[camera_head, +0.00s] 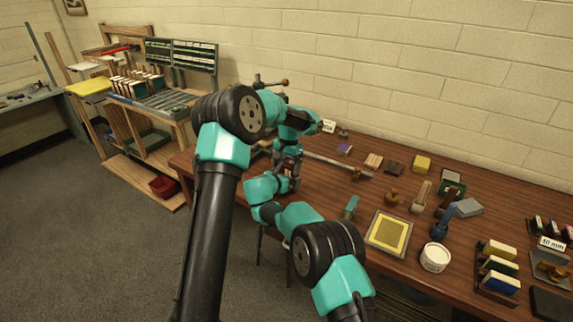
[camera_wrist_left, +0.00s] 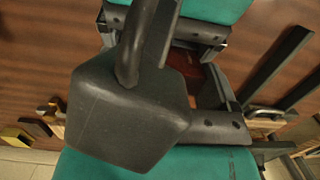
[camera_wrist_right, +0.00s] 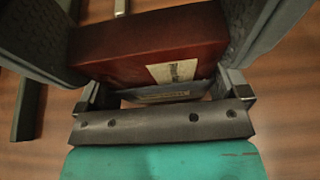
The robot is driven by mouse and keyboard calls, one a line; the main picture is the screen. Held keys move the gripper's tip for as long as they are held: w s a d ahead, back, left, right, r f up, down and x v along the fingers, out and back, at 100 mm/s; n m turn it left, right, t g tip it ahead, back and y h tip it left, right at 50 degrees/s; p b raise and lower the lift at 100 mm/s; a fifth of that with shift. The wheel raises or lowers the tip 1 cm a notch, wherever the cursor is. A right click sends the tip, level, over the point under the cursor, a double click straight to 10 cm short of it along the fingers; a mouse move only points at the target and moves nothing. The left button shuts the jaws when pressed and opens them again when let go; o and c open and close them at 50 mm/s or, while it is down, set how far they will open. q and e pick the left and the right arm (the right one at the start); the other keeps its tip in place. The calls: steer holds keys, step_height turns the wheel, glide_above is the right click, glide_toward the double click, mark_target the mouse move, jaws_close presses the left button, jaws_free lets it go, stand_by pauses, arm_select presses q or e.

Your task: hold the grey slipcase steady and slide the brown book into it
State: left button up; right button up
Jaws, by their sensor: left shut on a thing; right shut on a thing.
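The brown book (camera_wrist_right: 150,42) is reddish-brown with a pale label and fills the middle of the right wrist view. My right gripper (camera_wrist_right: 152,60) is shut on it, a dark finger at each side. A grey surface with a small label, apparently the slipcase (camera_wrist_right: 165,93), shows just below the book; how far the two overlap is hidden. My left gripper (camera_head: 293,143) is shut, apparently on the grey slipcase, close to the right gripper over the table's left part. In the left wrist view a dark block hides most of its grip; a dark red patch shows beside it.
The wooden table (camera_head: 320,205) holds a framed yellow tray (camera_head: 388,236), a white tub (camera_head: 435,257), stamps and small blocks, mostly to the right. A long metal bar (camera_head: 335,163) lies near the grippers. A wooden rack (camera_head: 150,130) stands at the left.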

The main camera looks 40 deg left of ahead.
arm_select(q)
steer(key=shift+f, duration=0.5)
steer(key=o, duration=0.8)
steer(key=shift+r, duration=0.1)
steer(key=r, duration=0.4)
steer(key=w+r, duration=0.1)
steer(key=r, duration=0.6)
steer(key=shift+w+r, duration=0.4)
arm_select(e)
steer(key=o, duration=0.7)
steer(key=shift+c, duration=0.2)
steer(key=shift+s, duration=0.15)
